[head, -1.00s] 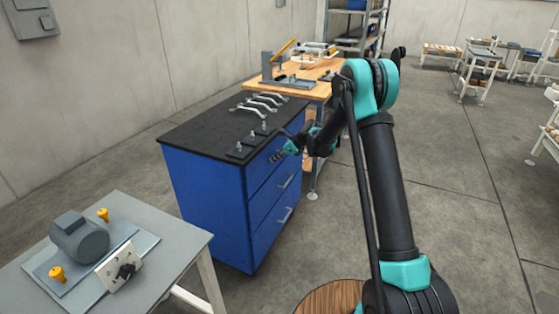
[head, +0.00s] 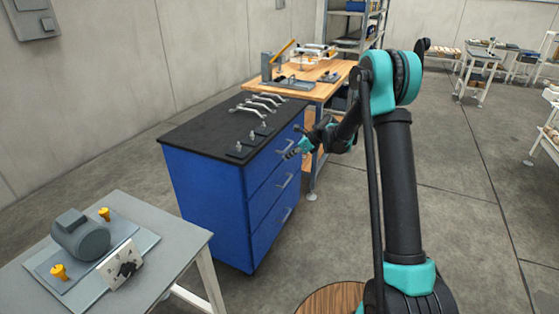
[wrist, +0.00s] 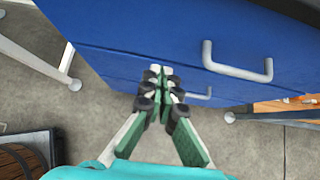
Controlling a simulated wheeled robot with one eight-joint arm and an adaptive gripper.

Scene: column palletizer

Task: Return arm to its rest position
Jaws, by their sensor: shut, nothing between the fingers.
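My arm (head: 401,180) stands upright at the right of the head view and bends over at its elbow. My gripper (head: 291,154) hangs in front of the drawers of the blue cabinet (head: 205,208), near its top right edge. In the wrist view my gripper (wrist: 160,77) has its fingertips together with nothing between them. The blue drawer fronts (wrist: 140,45) lie just beyond the fingertips there, with a grey handle (wrist: 238,70) to the right. I cannot tell how wide the gap to the cabinet is.
Several metal handles and a dark strip with pegs (head: 250,140) lie on the cabinet's black top (head: 195,130). A grey table (head: 165,230) with a motor (head: 80,236) stands at left. A wooden workbench (head: 322,92) stands behind. Open floor (head: 470,215) lies to the right.

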